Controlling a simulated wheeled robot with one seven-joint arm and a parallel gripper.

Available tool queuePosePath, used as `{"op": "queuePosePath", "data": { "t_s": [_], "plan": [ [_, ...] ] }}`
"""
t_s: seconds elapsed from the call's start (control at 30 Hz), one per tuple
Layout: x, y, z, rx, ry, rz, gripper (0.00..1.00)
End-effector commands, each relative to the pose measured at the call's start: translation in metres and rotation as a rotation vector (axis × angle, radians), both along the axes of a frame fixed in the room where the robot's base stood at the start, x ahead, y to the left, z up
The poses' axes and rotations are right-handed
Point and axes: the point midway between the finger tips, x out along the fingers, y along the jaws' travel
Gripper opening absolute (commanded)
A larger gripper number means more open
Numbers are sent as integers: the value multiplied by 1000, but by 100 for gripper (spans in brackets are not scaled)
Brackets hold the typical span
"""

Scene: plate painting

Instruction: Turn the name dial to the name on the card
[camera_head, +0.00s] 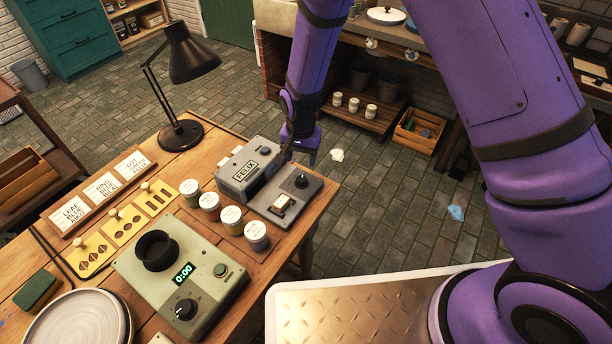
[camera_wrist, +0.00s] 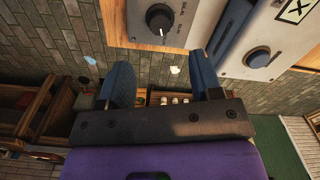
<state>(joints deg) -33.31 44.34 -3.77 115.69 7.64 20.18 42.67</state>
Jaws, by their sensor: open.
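The name device (camera_head: 238,182) stands at the back right of the wooden table, and its display reads FELIX. Its name dial (camera_head: 265,150) is a small dark knob beside the display; it also shows in the wrist view (camera_wrist: 257,55), to the right of my fingers. Three white cards lean on a wooden rack at the left: an AIKO card (camera_head: 70,213), a card (camera_head: 103,188) whose name is hard to read, and a FELIX card (camera_head: 131,166). My gripper (camera_head: 300,157) is open and empty, close beside the device at the table's edge; the wrist view shows both fingers (camera_wrist: 161,68) apart from the dial.
A second black knob (camera_head: 301,181) and a switch (camera_head: 282,204) sit on the grey unit beside the display. Several lidded jars (camera_head: 231,220) stand in front. A green timer box (camera_head: 180,280), a black lamp (camera_head: 181,135) and yellow stencils (camera_head: 122,228) fill the table.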

Motion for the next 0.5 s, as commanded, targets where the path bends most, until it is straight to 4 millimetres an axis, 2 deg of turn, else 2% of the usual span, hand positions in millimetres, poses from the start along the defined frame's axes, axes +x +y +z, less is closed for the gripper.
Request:
{"op": "queuePosePath", "data": {
  "t_s": [0.3,0.5],
  "plan": [
    [-1,-1,-56,-2,3,0,59],
    [0,-1,-82,-1,3,0,59]
  ]
}}
